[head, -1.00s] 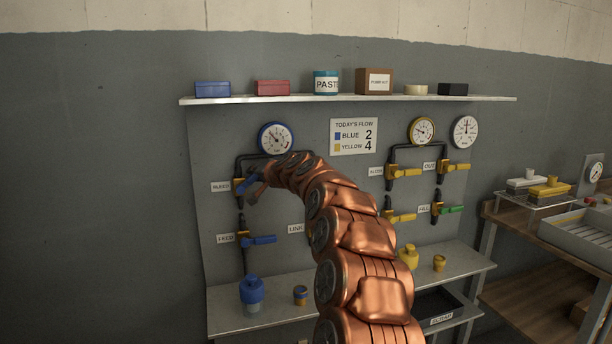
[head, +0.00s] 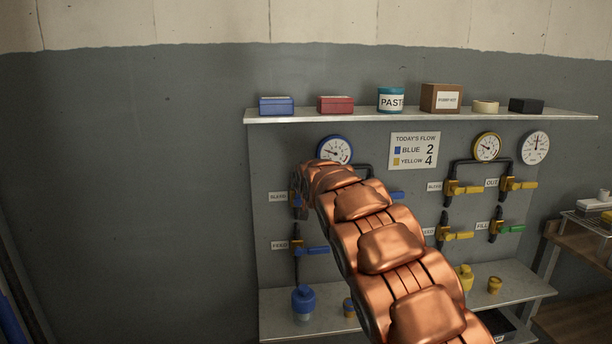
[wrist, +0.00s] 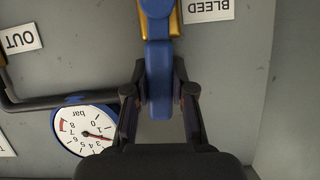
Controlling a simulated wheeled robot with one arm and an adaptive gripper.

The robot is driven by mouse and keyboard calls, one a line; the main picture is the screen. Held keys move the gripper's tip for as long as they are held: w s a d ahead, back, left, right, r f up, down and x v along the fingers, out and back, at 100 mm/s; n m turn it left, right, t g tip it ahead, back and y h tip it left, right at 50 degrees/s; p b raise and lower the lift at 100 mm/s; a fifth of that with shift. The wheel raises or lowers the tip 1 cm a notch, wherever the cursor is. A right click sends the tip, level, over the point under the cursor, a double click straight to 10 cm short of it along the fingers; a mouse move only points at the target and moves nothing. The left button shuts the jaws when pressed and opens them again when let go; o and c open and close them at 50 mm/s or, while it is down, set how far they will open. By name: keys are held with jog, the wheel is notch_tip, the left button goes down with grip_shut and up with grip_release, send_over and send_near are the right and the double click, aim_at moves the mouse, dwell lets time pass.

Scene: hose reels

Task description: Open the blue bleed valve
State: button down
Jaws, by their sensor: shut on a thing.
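The blue bleed valve shows in the wrist view as a yellow-orange body with a blue hub and a long blue handle (wrist: 158,75). The handle runs straight down the picture from the hub. That view is upside down, judging by the labels, so the handle points up the wall. My gripper (wrist: 160,97) is shut on the handle, one dark finger on each side. In the head view my gripper (head: 301,208) is at the valve beside the BLEED label (head: 279,197). My arm hides most of the valve there.
The blue gauge (head: 335,150) is above the valve, just below the shelf (head: 430,115). The blue feed valve handle (head: 311,250) is below my gripper. Yellow valves (head: 455,188) are to the right. A lower shelf (head: 400,297) holds small containers. The wall at left is bare.

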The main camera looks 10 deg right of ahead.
jog(key=shift+a+f+n+h+p, duration=0.1)
jog(key=shift+a+n+h+p, duration=0.2)
jog(key=shift+a+n+p, duration=0.15)
dwell(0.4)
jog(key=c, duration=1)
grip_release()
jog(key=shift+o, duration=0.2)
jog(key=shift+s+r, duration=0.35)
jog(key=shift+s, duration=0.05)
jog(key=v, duration=1.1)
